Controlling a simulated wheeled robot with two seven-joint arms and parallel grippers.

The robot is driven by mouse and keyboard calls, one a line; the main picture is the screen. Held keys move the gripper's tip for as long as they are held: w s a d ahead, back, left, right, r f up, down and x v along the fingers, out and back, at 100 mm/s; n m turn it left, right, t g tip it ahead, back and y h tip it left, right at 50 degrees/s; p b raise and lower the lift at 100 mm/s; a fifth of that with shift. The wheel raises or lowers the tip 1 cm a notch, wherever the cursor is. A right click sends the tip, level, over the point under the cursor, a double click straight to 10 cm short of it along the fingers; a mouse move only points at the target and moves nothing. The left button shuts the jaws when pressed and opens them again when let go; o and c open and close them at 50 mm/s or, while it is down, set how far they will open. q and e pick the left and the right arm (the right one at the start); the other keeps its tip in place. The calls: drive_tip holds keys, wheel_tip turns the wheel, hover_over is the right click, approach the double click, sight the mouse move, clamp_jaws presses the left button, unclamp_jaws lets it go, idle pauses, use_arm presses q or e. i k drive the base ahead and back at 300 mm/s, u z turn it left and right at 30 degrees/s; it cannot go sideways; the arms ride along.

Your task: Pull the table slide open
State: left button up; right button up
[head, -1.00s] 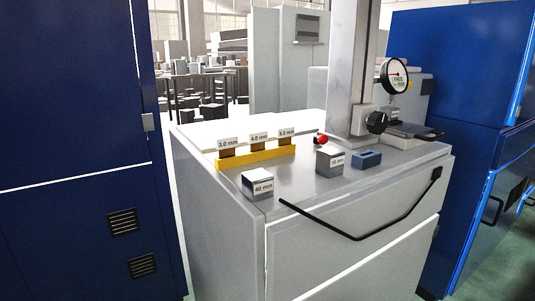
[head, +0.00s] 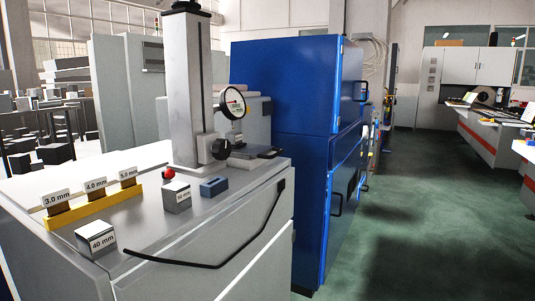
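A grey cabinet (head: 225,228) stands at the left with a gauge stand (head: 184,90) on its top. A round dial gauge (head: 233,103) and a black knob (head: 221,149) are on the stand's column. Below them lies a flat grey plate (head: 246,153) with a black handle (head: 268,153) at its right end; this looks like the table slide. I cannot tell how far out it is. Neither of my grippers is in view.
The cabinet top holds a yellow rack (head: 95,209) with labelled pieces, a 40 mm block (head: 97,240), another grey block (head: 177,197), a blue block (head: 214,186) and a red knob (head: 169,173). A blue cabinet (head: 285,85) stands behind. Green floor (head: 430,220) is clear at right.

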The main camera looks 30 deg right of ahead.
sight(255, 152)
drive_tip(key=u, duration=0.1)
drive_tip(key=k, duration=1.05)
drive_tip(key=z, duration=1.05)
drive_tip(key=i, duration=0.85)
drive_tip(key=u, duration=0.65)
drive_tip(key=i, duration=0.55)
drive_tip(key=u, duration=0.55)
